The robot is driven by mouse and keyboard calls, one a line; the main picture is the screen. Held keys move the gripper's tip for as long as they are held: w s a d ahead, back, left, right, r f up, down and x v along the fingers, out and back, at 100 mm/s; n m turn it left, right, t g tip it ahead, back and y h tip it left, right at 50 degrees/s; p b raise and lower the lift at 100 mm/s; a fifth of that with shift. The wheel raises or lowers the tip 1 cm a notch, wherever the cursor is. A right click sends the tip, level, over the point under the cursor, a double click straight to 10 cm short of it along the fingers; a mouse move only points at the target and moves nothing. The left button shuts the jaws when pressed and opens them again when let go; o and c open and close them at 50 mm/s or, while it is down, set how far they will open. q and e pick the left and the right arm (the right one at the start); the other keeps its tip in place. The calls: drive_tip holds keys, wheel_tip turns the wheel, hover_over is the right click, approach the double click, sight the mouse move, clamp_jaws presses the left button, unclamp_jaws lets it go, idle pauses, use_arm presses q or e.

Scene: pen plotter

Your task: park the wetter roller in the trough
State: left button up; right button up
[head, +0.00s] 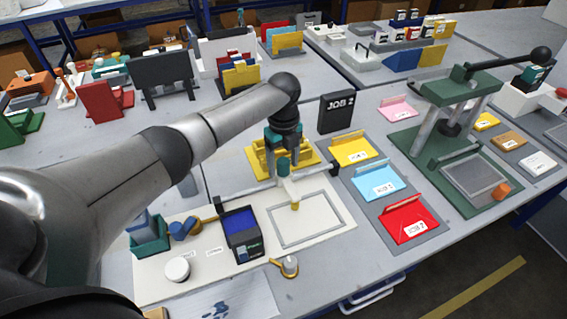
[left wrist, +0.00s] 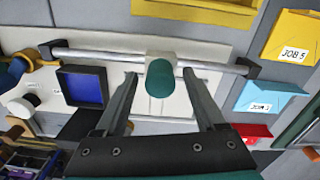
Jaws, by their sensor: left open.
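A blue cylinder with a brass-coloured handle (head: 182,230), which looks like the wetter roller, lies on the pale plotter board (head: 212,284). Left of it stands a teal open box (head: 150,246) with blue inside, perhaps the trough; I cannot be sure. My left gripper (head: 284,150) is above the plotter's rail, well right of the roller. In the left wrist view its open fingers (left wrist: 160,80) are on either side of the teal knob (left wrist: 160,78) on the white carriage; I cannot tell whether they touch. My right gripper is not in view.
A dark box with a blue top (head: 240,222) stands between roller and drawing area. A white disc (head: 177,268) and a brass-handled round piece (head: 288,266) are near the front. Yellow, blue and red job trays (head: 405,221) are at the right; a yellow stand (head: 258,160) is behind the rail.

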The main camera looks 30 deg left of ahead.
use_arm(q)
drive_tip(key=shift+c, duration=0.4)
clamp_jaws()
idle(1.0)
